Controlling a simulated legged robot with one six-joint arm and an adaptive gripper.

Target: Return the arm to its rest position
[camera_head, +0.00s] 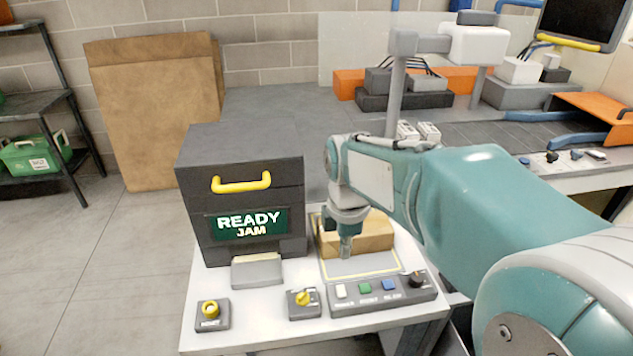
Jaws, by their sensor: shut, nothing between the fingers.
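My teal and white arm reaches in from the right edge across the work table (255,332). My gripper (345,252) points down, shut and empty, over the yellow-outlined pad (362,267) on the table. A tan cardboard box (375,232) stands just behind and to the right of my gripper. I cannot tell whether the gripper touches the box. Part of the box is hidden behind my gripper and wrist.
A dark cabinet (240,190) with a yellow handle and a "READY JAM" display stands left of my gripper. A button panel (382,293), a yellow knob box (304,302) and a yellow button box (212,313) line the front. A grey post (396,95) rises behind my arm.

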